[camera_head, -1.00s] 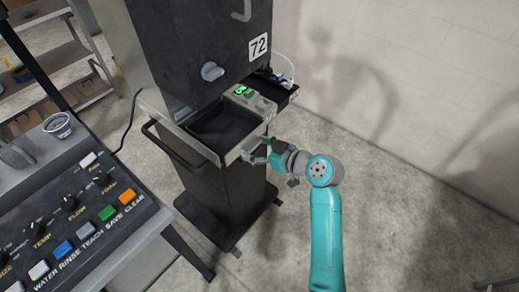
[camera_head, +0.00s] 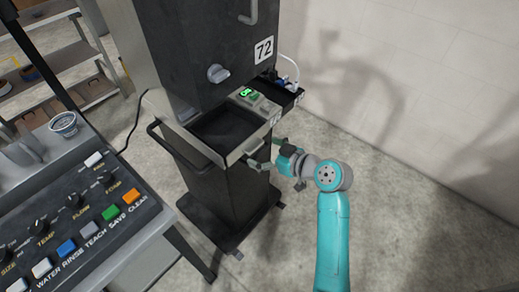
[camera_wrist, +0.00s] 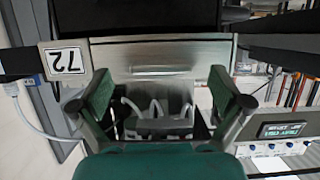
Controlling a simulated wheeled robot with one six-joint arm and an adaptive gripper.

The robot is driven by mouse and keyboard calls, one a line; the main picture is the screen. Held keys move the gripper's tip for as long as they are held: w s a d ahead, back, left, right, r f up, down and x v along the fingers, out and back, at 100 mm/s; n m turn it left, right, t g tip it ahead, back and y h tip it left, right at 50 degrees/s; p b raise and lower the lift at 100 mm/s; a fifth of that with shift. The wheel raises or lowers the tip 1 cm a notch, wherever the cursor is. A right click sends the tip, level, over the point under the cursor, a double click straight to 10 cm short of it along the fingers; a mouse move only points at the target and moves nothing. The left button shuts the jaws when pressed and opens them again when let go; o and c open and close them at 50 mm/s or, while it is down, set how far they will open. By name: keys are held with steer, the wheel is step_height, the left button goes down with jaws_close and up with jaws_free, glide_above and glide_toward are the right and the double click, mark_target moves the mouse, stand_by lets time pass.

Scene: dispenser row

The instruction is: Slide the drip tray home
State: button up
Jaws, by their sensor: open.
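The drip tray (camera_head: 225,131) is a dark shallow tray with a pale metal front. It juts out from the black dispenser marked 72 (camera_head: 215,40), below the knob. The tray looks empty. In the wrist view, upside down, the steel front (camera_wrist: 200,53) faces me, with a slim handle (camera_wrist: 160,70) along it. My gripper (camera_head: 267,152) is open and empty, just in front of the tray front. In the wrist view the fingers of my gripper (camera_wrist: 160,92) stand spread to either side of the handle. I cannot tell if they touch the front.
A small unit with a green display (camera_head: 247,93) sits right of the tray, and a dark side tray with a white hose (camera_head: 284,88) lies beyond. A button panel (camera_head: 75,225) with a cup (camera_head: 64,124) stands at left. The floor at right is clear.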

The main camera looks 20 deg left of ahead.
steer(key=v, duration=1)
steer(key=s+d+f+m+t+h, duration=0.75)
steer(key=s+d+f+m, duration=0.35)
steer(key=s+d+f, duration=0.55)
steer(key=s+d+r+m+t+h, duration=0.1)
steer(key=s+d+m+h, duration=0.45)
steer(key=s, duration=0.85)
steer(key=s+d+r+n+t, duration=0.1)
steer(key=s+d+r+n, duration=0.1)
steer(key=s+r, duration=0.7)
steer(key=shift+s+d, duration=0.55)
steer(key=shift+d, duration=0.3)
